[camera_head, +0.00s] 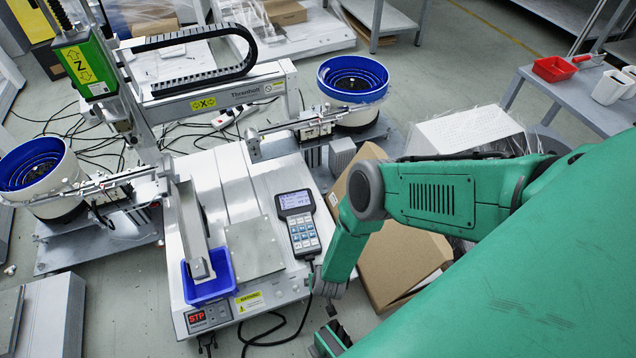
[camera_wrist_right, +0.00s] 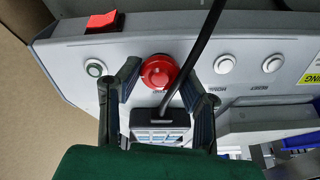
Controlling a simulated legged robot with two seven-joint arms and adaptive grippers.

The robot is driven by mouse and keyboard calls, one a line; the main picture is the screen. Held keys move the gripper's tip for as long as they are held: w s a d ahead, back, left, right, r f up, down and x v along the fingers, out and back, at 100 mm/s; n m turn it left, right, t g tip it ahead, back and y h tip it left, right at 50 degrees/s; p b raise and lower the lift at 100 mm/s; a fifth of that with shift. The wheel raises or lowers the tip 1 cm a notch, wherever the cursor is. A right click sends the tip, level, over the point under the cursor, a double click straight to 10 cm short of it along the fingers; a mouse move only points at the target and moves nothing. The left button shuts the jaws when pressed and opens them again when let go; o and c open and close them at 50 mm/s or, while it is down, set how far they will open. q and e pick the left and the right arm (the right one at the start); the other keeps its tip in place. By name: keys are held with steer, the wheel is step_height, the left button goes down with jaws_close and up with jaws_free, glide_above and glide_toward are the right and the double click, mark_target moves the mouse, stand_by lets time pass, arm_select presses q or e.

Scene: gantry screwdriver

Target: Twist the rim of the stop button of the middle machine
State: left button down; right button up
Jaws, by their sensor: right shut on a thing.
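The middle machine (camera_head: 207,171) is a light grey bench unit under a gantry. Its red stop button (camera_wrist_right: 158,72) shows in the right wrist view, on the machine's front panel (camera_wrist_right: 180,42). My right gripper (camera_wrist_right: 160,77) has one finger on each side of the button and is shut on its rim. A black cable crosses in front of the button's right side. In the head view the button and the right fingertips are hidden at the machine's front right corner, by my wrist. My left gripper is not in view.
White round buttons (camera_wrist_right: 224,64) and a red rocker switch (camera_wrist_right: 104,21) sit on the same panel. A handheld control unit (camera_head: 298,222) and a blue bin (camera_head: 208,279) are on the machine. An open cardboard box (camera_head: 402,262) stands on the floor right of it.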

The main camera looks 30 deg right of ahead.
steer(key=m+b, duration=0.1)
steer(key=m, duration=0.2)
steer(key=shift+m+b, duration=0.4)
steer(key=shift+m, duration=1.4)
steer(key=o, duration=1.1)
steer(key=shift+o, duration=0.2)
steer(key=v, duration=1.1)
steer(key=shift+r, duration=0.4)
